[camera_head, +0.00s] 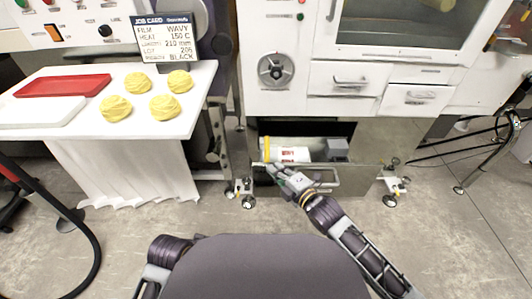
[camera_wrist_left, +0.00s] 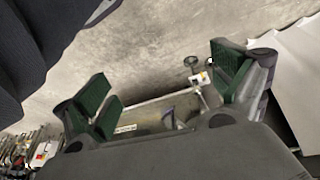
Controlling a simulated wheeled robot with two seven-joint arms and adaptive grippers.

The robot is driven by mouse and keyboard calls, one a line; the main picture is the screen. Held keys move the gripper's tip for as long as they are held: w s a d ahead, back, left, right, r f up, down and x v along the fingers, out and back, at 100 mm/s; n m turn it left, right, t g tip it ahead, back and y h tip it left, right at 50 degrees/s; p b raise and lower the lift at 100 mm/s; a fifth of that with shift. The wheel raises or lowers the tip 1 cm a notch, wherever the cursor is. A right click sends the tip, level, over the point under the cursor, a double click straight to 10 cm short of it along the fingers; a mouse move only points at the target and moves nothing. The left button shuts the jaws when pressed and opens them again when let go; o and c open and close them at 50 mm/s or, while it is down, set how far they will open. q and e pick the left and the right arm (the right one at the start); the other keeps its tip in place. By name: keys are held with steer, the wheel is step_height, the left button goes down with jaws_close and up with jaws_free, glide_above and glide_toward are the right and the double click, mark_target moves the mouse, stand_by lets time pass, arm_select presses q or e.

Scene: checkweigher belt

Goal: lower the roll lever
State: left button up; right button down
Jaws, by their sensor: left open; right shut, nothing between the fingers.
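I cannot make out the roll lever for certain in either view. A round grey dial with a dark hub (camera_head: 275,70) is on the white machine's front. Below it, a low drawer (camera_head: 325,180) stands open, holding a white cylinder with a yellow end (camera_head: 287,153) and a grey block (camera_head: 337,149). My right gripper (camera_head: 272,171) is shut and empty at the drawer's front edge, left of its handle. My left gripper (camera_wrist_left: 165,90) is open in the left wrist view, with floor and blurred metal parts beyond its fingers; it does not show in the head view.
A white table (camera_head: 190,110) at left carries several yellow noodle nests, a red tray (camera_head: 64,86) and a white board. A job card (camera_head: 165,40) stands at its back. Casters (camera_head: 391,200) are beside the drawer. A black hose lies at far left.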

mark_target(266, 151)
steer(key=shift+w+d+b+x, duration=0.15)
steer(key=shift+b+x, duration=0.4)
steer(key=shift+x, duration=1)
steer(key=shift+w+d+b+x, duration=0.15)
steer(key=shift+b+x, duration=0.45)
steer(key=shift+x, duration=0.95)
steer(key=shift+w+d+b+x, duration=0.1)
steer(key=shift+d+b+x, duration=0.3)
steer(key=shift+x, duration=1.15)
arm_select(q)
step_height(266, 151, down, 9)
steer(key=w+d+t+h+b, duration=0.1)
steer(key=d, duration=0.1)
steer(key=shift+d+f+t+h, duration=0.2)
steer(key=shift+d+t+h, duration=0.1)
steer(key=shift+t, duration=0.1)
arm_select(e)
steer(key=shift+w+f, duration=0.2)
steer(key=shift+w, duration=0.75)
arm_select(q)
steer(key=shift+r, duration=0.15)
